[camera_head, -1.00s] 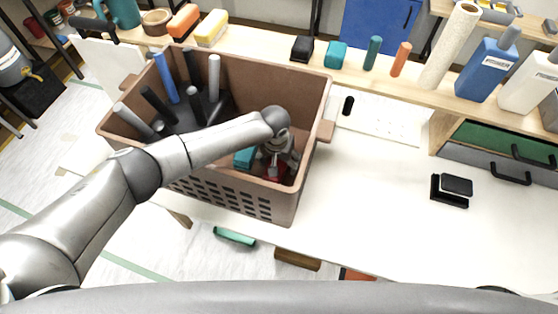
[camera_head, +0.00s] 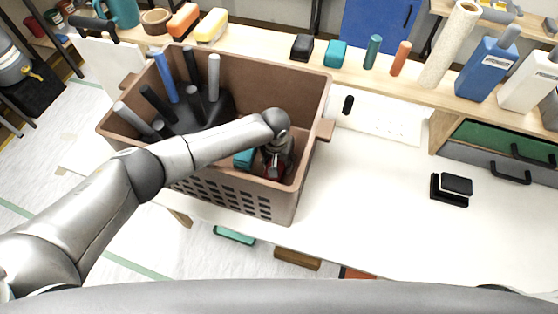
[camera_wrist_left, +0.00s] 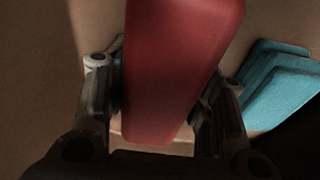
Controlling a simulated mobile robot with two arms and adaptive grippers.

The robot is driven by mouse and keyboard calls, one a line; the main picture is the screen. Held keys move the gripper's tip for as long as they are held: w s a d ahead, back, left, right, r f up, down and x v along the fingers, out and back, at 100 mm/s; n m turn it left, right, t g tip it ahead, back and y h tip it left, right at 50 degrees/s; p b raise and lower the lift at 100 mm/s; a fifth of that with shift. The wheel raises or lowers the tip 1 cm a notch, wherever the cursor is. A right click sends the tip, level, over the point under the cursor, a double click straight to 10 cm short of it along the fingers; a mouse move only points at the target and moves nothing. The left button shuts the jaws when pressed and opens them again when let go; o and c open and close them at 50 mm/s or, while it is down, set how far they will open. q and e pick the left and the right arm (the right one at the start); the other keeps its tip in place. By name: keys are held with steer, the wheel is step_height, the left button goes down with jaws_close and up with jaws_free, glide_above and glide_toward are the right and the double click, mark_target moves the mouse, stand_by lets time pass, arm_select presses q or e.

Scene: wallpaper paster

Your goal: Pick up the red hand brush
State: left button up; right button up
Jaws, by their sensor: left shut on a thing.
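The red hand brush (camera_wrist_left: 175,70) fills the middle of the left wrist view, between the two fingers of my left gripper (camera_wrist_left: 160,100). The fingers touch it on both sides and are shut on it. In the head view, my left gripper (camera_head: 275,165) reaches down into the right end of the brown basket (camera_head: 310,110). Only a small bit of red shows there, and the arm and hand hide most of the brush. My right gripper is not in view.
Teal items (camera_wrist_left: 280,85) lie beside the brush in the basket. A dark holder with several upright handles (camera_head: 195,110) fills the basket's left part. A black block (camera_head: 450,190) sits on the white table, clear around it. Bottles and rollers line the shelf behind.

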arm_select(q)
steer(key=shift+r, duration=0.1)
step_height(320, 180, up, 10)
steer(key=shift+f+b, duration=0.1)
steer(key=shift+b, duration=0.5)
